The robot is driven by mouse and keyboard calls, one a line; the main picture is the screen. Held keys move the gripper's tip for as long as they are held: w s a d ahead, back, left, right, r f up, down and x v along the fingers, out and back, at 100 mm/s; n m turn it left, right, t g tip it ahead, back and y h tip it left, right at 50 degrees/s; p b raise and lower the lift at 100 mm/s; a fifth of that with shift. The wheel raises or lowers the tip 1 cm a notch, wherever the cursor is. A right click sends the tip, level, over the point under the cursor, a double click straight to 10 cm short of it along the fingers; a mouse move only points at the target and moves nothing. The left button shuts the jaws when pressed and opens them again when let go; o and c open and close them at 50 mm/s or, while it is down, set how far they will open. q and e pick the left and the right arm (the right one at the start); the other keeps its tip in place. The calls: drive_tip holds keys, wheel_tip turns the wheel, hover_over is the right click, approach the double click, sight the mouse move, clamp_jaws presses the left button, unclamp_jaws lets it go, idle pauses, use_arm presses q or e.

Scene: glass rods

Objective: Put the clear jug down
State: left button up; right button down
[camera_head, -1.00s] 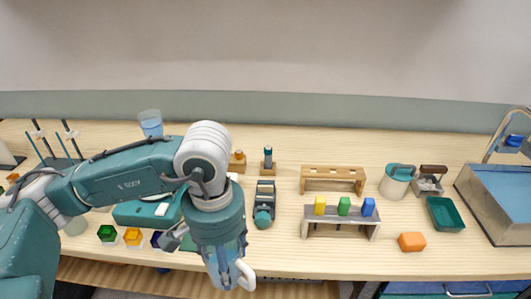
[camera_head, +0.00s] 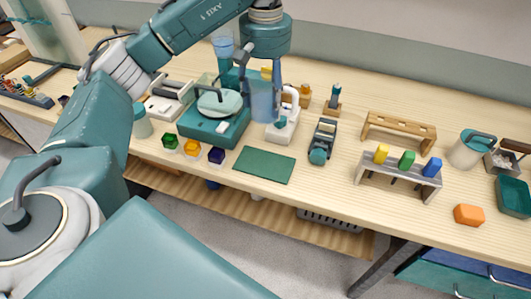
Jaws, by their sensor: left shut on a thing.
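The clear jug (camera_head: 263,106) is a see-through bluish vessel, roughly upright, between the teal device with a round plate (camera_head: 235,132) and a small white device (camera_head: 282,133). A white curved piece shows at its right side. My left gripper (camera_head: 262,82) comes down from above and is shut on the jug near its top. The arm and wrist hide part of the grip. I cannot tell whether the jug's base touches anything beneath it. My right gripper is not in view.
A flat green mat (camera_head: 264,165) lies bare in front of the jug. Small green, yellow and dark blue pots stand to its left. A black and teal tool (camera_head: 321,142) and a grey rack (camera_head: 397,178) with coloured blocks stand to the right. A blue cup (camera_head: 223,45) is behind.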

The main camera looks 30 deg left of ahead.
use_arm(q)
wheel_tip(320, 180, down, 17)
drive_tip(key=shift+f+p, duration=0.1)
drive_tip(key=shift+p, duration=0.35)
drive_tip(key=shift+f, duration=0.1)
drive_tip(key=shift+f, duration=0.15)
drive_tip(key=o, duration=1.3)
drive_tip(key=shift+o, duration=0.2)
